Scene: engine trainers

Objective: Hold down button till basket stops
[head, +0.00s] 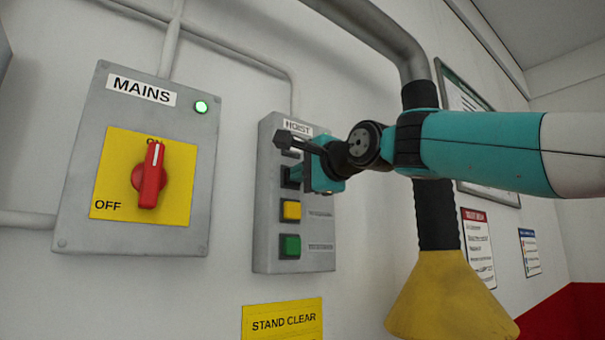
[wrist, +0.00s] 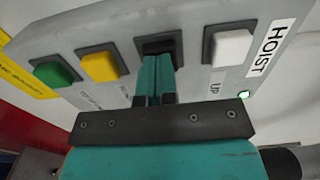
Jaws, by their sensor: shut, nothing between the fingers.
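The grey HOIST control box (head: 265,245) is on the wall, and it fills the upper part of the wrist view (wrist: 200,75). It has a white button (wrist: 233,47) by the word UP, a black button (wrist: 158,45), a yellow button (head: 291,211) and a green button (head: 290,246). My gripper (head: 297,173) is shut and empty, with its teal fingertips (wrist: 160,62) at the black button. They cover part of it and seem to touch it; how far it is pressed I cannot tell. The basket is not in view.
A green lamp (wrist: 244,94) glows on the hoist box. Left of it is the MAINS box (head: 85,200) with a red switch (head: 149,175) and a lit green lamp (head: 201,107). A yellow STAND CLEAR sign (head: 283,320) is below. A hose with a yellow funnel (head: 450,300) hangs right.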

